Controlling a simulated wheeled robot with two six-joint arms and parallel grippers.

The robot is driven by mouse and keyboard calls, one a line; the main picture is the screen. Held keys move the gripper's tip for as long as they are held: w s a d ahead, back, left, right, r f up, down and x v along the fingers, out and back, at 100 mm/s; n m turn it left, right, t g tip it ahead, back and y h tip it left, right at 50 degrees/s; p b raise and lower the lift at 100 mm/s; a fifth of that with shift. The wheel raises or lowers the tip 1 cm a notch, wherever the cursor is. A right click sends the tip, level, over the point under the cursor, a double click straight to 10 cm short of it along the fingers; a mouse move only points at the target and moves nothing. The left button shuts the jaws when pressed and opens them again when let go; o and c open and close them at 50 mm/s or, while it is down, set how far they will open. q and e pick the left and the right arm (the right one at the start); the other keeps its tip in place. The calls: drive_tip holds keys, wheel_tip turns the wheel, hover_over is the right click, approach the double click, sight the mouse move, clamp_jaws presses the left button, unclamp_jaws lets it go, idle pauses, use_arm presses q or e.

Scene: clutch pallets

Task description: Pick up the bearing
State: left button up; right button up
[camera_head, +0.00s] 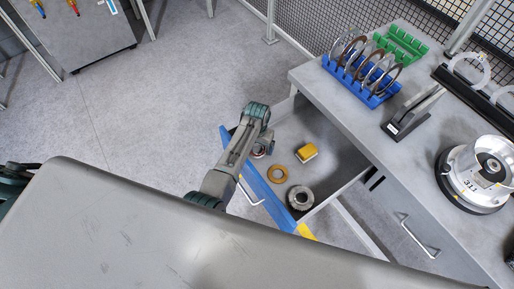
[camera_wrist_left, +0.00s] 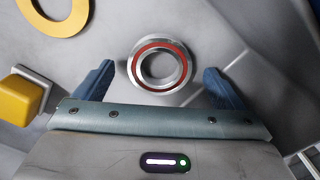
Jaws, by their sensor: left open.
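The bearing, a metal ring with a red-brown seal, lies flat on the floor of an open drawer. In the left wrist view the bearing (camera_wrist_left: 178,85) sits centrally between my two fingers, with a gap on each side. In the head view the bearing (camera_head: 258,154) is mostly hidden under my left gripper (camera_head: 264,143), which reaches down into the drawer from the left. The left gripper is open and empty, its blue-grey fingers in the wrist view on either side of the bearing. My right gripper is not seen.
The drawer has a blue front (camera_head: 262,186). In it lie a golden ring (camera_head: 270,174), a yellow block (camera_head: 306,152) and another metal part (camera_head: 300,198). The workbench (camera_head: 345,118) beside it carries blue (camera_head: 372,92) and green (camera_head: 402,43) racks and a round machine (camera_head: 478,170).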

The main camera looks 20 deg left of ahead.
use_arm(q)
drive_tip(key=shift+f, duration=0.45)
drive_tip(key=c, duration=1.1)
drive_tip(key=shift+c, duration=0.7)
drive_tip(key=shift+r, duration=0.15)
